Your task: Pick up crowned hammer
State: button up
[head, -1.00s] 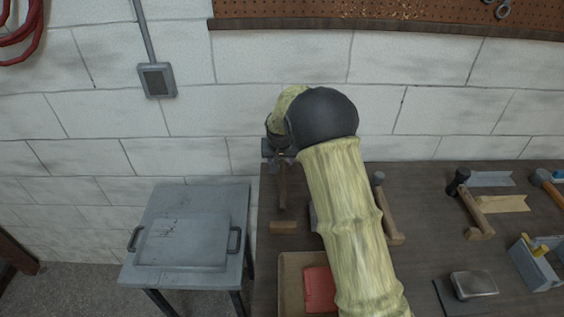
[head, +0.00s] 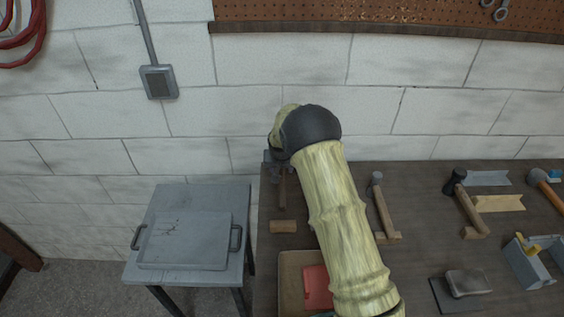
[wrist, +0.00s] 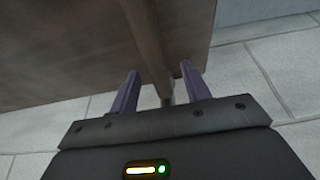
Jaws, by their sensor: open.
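A hammer with a dark wooden handle (head: 283,190) lies at the bench's left end, its head end hidden by my arm in the head view. I cannot make out which hammer is the crowned one. My gripper (wrist: 157,88) is open, its purple fingers either side of this handle (wrist: 148,45) in the wrist view. I cannot tell whether they touch it. In the head view my gripper is at the hammer's far end, mostly hidden behind my arm. Other hammers lie to the right: one in the middle (head: 382,205), a black-headed one (head: 466,202) and an orange-handled one (head: 546,186).
A small wooden block (head: 283,227) sits just in front of the left hammer. A bin (head: 289,270) with a red item is nearer. A grey side table (head: 190,240) stands left, and the block wall (head: 180,120) rises behind the bench (head: 420,270).

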aim_at(282, 172)
jog(key=p+x, duration=0.1)
jog(key=x, duration=0.2)
jog(key=shift+w+f, duration=0.1)
jog(key=shift+w, duration=0.05)
jog(key=shift+f+b, duration=0.25)
jog(key=shift+b, duration=0.15)
dwell(0.7)
jog(key=shift+c, duration=0.5)
grip_shut()
